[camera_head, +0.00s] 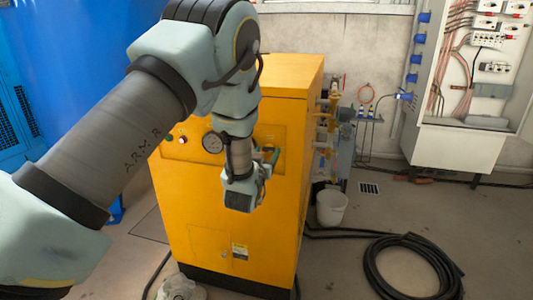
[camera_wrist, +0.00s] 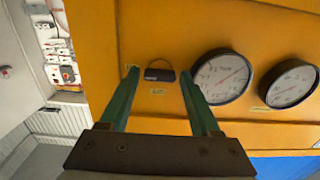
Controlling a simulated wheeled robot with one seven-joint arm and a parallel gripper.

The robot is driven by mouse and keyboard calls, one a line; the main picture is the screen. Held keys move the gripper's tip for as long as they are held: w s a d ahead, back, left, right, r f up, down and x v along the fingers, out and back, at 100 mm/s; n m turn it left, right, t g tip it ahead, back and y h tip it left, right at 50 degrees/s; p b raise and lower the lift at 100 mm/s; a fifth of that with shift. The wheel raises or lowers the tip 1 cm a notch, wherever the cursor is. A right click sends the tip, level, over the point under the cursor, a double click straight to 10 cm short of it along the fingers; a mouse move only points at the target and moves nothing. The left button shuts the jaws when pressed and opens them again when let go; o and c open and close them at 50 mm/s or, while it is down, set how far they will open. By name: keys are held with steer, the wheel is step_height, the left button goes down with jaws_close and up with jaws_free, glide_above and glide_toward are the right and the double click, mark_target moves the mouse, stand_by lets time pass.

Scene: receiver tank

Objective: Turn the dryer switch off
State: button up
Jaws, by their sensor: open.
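The dryer is an orange-yellow cabinet (camera_head: 225,220) in the middle of the head view. In the wrist view its front panel (camera_wrist: 105,45) carries a small black switch (camera_wrist: 161,75) with a pale label just below it. My gripper (camera_wrist: 158,74) is open, and its two green fingers reach toward the panel, one on each side of the switch in the picture. Nothing is between the fingers except the view of the switch; I cannot tell whether they touch it. In the head view my gripper (camera_head: 268,156) is at the panel's right part, and my arm hides the switch.
Two round gauges (camera_wrist: 221,77) (camera_wrist: 292,84) sit right of the switch in the wrist view. One gauge (camera_head: 212,142) shows left of my gripper in the head view. A white bucket (camera_head: 331,207), a coiled black hose (camera_head: 408,268) and a blue tank (camera_head: 75,55) stand around the cabinet.

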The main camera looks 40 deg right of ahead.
jaws_close()
stand_by(0.4)
steer(key=shift+f+b, duration=0.1)
steer(key=shift+b, duration=0.3)
steer(key=n+b, duration=0.4)
steer(key=shift+f, duration=0.15)
steer(key=n+b, duration=0.5)
steer(key=shift+b, duration=0.35)
steer(key=n+b, duration=0.3)
steer(key=n, duration=0.2)
steer(key=shift+b, duration=0.4)
steer(key=shift+n+b, duration=1.2)
steer(key=shift+n, duration=0.7)
steer(key=shift+r, duration=0.2)
